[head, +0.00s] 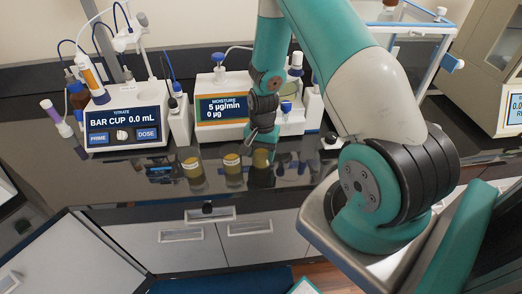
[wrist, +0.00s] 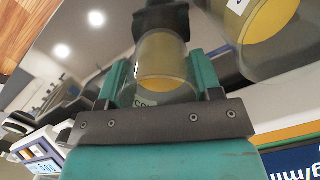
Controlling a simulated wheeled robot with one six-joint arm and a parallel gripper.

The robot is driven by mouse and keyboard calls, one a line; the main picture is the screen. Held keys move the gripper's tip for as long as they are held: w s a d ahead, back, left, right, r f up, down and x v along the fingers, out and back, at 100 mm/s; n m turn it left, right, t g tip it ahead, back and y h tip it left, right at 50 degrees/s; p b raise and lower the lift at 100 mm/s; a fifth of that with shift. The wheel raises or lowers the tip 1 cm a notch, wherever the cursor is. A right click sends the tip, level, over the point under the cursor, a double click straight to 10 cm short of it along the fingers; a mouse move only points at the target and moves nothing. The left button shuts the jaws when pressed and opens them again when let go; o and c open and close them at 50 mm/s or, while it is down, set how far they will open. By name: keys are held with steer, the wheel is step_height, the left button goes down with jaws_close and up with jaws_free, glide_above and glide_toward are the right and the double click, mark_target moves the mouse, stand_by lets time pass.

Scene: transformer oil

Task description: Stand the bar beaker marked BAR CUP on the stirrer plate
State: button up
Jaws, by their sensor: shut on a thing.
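My gripper (head: 262,138) reaches down to the counter in front of the moisture unit. In the wrist view, my gripper (wrist: 160,78) is shut on a clear beaker (wrist: 162,52) of yellow oil, one finger on each side. Its label is upside down and only partly visible, so I cannot read its marking. In the head view this beaker (head: 261,159) is at the right end of a row. Two similar beakers stand to its left, a middle one (head: 232,169) and a left one (head: 193,171); their labels are too small to read. I cannot clearly make out the stirrer plate.
The titrator (head: 122,120) at the left shows BAR CUP 0.0 mL, with a white block (head: 180,121) at its right side. The moisture unit (head: 222,106) stands behind the beakers. A neighbouring beaker (wrist: 262,32) is close in the wrist view. The dark counter (head: 120,185) is clear at front left.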

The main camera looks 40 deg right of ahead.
steer(key=shift+f, duration=0.15)
steer(key=o, duration=1.1)
